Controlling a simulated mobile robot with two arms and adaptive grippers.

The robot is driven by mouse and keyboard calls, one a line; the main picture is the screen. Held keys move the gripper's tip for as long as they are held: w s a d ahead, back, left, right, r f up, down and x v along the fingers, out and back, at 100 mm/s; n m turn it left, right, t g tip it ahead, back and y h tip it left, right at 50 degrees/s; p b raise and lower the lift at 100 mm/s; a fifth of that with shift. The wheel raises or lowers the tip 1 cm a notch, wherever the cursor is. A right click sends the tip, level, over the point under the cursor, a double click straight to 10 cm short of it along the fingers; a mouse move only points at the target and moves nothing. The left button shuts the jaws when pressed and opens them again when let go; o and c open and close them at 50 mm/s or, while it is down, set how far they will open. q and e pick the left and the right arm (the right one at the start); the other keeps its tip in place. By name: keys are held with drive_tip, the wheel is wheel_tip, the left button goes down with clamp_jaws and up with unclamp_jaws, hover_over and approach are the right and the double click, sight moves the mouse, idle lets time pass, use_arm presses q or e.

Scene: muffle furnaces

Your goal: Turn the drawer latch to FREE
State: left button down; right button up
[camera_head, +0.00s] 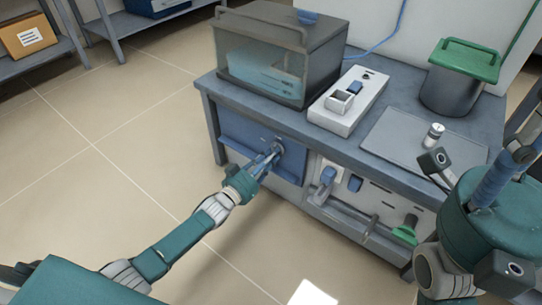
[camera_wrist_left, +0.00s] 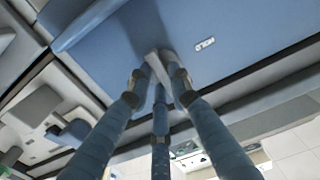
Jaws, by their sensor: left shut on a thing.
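The drawer latch (camera_wrist_left: 157,62) is a small grey knob on the blue drawer front (camera_head: 233,138) below the bench top. My left gripper (camera_head: 273,154) has its blue fingers closed around the latch. The left wrist view also shows the fingers (camera_wrist_left: 158,82) meeting on the knob, which they partly hide. A small white label (camera_wrist_left: 205,45) sits beside the latch on the blue face and seems to read HOLD, upside down. I cannot tell the latch's exact angle. My right gripper (camera_head: 512,165) is at the right edge, partly cut off, away from the drawer.
On the bench stand a clear-sided box (camera_head: 262,75), a white control unit (camera_head: 349,102), a grey bin with a green lid (camera_head: 465,62) and a small white jar (camera_head: 433,134). A rail and a green handle (camera_head: 406,230) are lower right. The floor at left is clear.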

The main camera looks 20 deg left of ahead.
idle(0.5)
use_arm(q)
drive_tip(key=c, duration=1.6)
unclamp_jaws()
drive_tip(key=shift+o, duration=0.2)
drive_tip(key=v, duration=1.2)
